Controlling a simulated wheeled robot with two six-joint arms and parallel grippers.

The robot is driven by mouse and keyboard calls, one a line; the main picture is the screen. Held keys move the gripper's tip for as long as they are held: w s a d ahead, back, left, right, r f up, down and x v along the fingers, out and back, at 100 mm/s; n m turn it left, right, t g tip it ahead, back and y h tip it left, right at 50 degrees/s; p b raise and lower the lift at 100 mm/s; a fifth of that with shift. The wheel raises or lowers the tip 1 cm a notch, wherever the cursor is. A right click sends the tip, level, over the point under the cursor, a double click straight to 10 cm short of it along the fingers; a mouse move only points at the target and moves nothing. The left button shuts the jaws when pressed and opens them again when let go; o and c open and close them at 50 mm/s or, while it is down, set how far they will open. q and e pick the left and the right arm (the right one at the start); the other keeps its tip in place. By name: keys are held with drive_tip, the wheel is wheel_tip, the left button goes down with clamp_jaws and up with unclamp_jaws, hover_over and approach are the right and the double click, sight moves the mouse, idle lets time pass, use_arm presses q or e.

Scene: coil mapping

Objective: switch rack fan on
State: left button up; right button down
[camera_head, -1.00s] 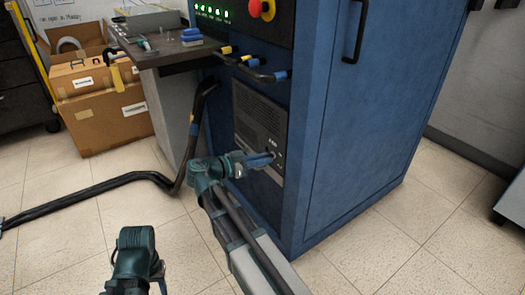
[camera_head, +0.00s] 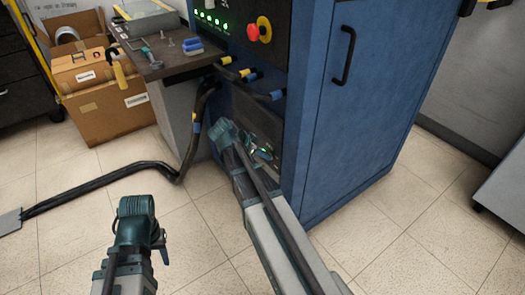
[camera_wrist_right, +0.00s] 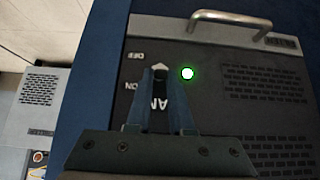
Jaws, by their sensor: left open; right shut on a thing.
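The rack's fan panel (camera_wrist_right: 225,45) is a dark plate with vent slots, a metal handle and OFF and ON marks in the right wrist view. A small lamp (camera_wrist_right: 187,73) on it glows green. The fan switch (camera_wrist_right: 159,71) shows a pale tip between the fingers of my right gripper (camera_wrist_right: 160,85). That gripper is shut on it; the fingers hide most of the switch, and I cannot tell which mark it points to. In the head view my right arm covers much of the panel. My left gripper (camera_head: 162,250) is open and empty above the floor.
The blue rack cabinet (camera_head: 350,125) carries a red emergency button (camera_head: 253,32) and green lights above. Thick black cables (camera_head: 110,177) run from it across the floor. A side shelf (camera_head: 165,65) and cardboard boxes (camera_head: 110,108) stand left. The tiled floor at front right is clear.

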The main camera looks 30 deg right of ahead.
idle(0.5)
drive_tip(key=c, duration=0.8)
unclamp_jaws()
drive_tip(key=p+v, duration=1.1)
drive_tip(key=v, duration=0.2)
drive_tip(key=shift+r, duration=0.4)
drive_tip(key=shift+a, duration=0.15)
